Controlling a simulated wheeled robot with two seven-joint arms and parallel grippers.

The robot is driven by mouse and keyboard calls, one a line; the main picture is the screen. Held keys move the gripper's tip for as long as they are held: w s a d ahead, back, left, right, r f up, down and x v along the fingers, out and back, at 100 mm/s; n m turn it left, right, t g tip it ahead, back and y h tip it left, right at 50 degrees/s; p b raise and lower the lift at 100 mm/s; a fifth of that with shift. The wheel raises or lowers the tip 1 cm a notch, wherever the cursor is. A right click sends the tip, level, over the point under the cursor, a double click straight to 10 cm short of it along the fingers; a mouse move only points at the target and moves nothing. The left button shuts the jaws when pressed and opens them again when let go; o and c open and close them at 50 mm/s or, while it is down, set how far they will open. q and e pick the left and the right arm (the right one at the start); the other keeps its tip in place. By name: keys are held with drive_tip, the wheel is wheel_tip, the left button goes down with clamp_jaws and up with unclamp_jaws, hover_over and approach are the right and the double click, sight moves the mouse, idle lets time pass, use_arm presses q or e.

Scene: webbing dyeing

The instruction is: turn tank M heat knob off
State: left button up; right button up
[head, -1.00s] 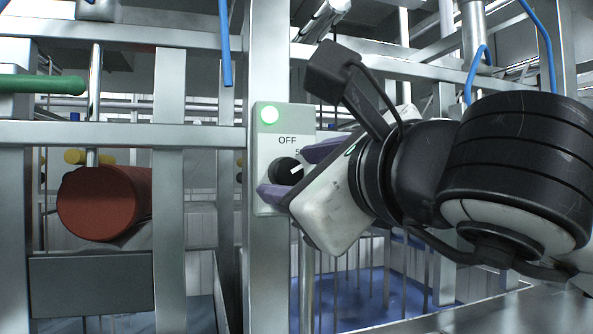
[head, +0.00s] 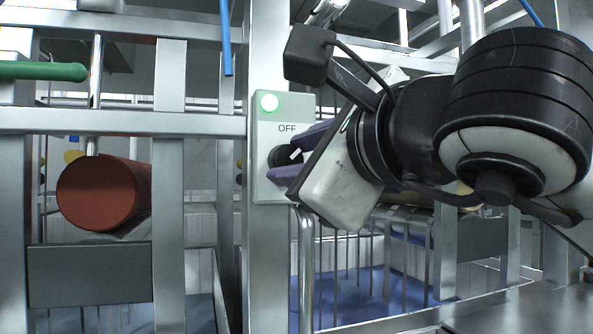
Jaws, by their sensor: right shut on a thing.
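The heat control box (head: 266,187) is a pale panel fixed to a metal upright near the middle of the head view. The fingers hide the knob's right side and part of the panel. My left gripper is not in view.
A dark red roller (head: 103,195) lies left behind metal frame bars (head: 170,210). A green bar (head: 40,71) juts in at upper left. Blue-floored tanks (head: 370,295) lie below, behind thin rods.

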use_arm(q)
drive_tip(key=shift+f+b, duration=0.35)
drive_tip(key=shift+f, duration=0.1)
use_arm(e)
drive_tip(key=shift+f+n, duration=0.1)
drive_tip(key=shift+n, duration=0.9)
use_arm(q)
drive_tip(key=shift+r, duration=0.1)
use_arm(e)
drive_tip(key=shift+n, duration=1.2)
drive_tip(key=n, duration=0.2)
drive_tip(key=n+h, duration=0.1)
drive_tip(key=shift+s+a+r+n, duration=0.1)
drive_tip(key=shift+r+n, duration=0.1)
drive_tip(key=shift+n, duration=0.2)
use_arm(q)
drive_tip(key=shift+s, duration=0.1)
use_arm(e)
drive_tip(key=shift+g, duration=0.3)
drive_tip(key=o, duration=1)
